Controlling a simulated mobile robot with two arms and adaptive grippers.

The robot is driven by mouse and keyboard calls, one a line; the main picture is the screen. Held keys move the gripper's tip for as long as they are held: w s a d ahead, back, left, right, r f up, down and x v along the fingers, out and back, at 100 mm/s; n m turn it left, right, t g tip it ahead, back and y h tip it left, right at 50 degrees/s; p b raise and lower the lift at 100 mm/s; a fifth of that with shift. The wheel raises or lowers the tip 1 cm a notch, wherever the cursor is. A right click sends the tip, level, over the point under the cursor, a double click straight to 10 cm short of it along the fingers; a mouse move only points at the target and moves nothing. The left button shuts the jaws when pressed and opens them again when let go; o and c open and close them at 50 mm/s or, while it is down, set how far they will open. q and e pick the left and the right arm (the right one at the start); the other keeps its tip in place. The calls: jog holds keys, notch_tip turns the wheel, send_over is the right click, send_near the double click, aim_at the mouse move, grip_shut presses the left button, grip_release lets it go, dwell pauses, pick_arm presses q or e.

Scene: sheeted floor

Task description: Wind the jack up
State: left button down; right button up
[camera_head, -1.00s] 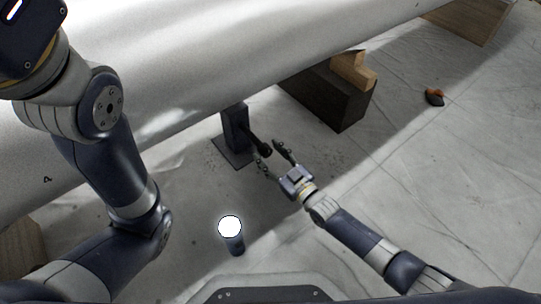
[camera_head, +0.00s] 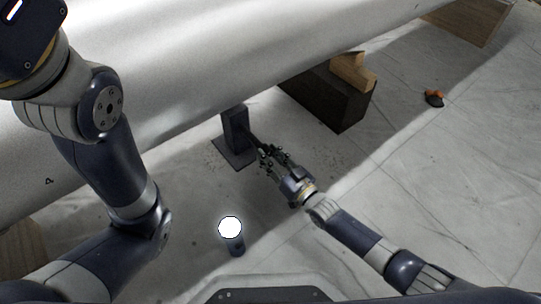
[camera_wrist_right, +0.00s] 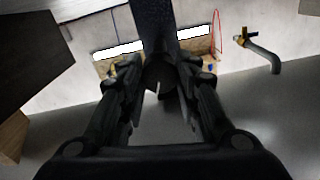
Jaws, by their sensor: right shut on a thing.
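The jack (camera_head: 236,128) is a dark upright post on a square base plate, standing under the large pale cylinder (camera_head: 250,50). Its dark crank handle (camera_head: 254,138) sticks out to the lower right. My right gripper (camera_head: 270,156) is shut on the end of the crank handle. In the right wrist view the dark round handle end (camera_wrist_right: 160,75) sits between the two fingers (camera_wrist_right: 160,90), with a dark upright part above it. The fingers hide much of the handle in the head view. My left arm comes in from the left; its gripper is out of view.
A dark block with a wooden wedge (camera_head: 352,72) stands right of the jack, under the cylinder. A lit lamp (camera_head: 230,228) stands on the floor in front. The sheeted floor at right is mostly clear.

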jog(key=m, duration=0.3)
jog(key=shift+m, duration=0.3)
jog(key=m, duration=0.3)
jog(key=shift+m, duration=0.3)
jog(key=m+b, duration=0.1)
jog(key=m, duration=0.2)
jog(key=shift+f+m, duration=0.1)
jog(key=shift+m, duration=0.3)
jog(key=m+b, duration=0.1)
jog(key=m, duration=0.2)
jog(key=shift+f+m, duration=0.1)
jog(key=shift+m, duration=0.2)
jog(key=shift+m+b, duration=3.4)
jog(key=shift+m, duration=4.8)
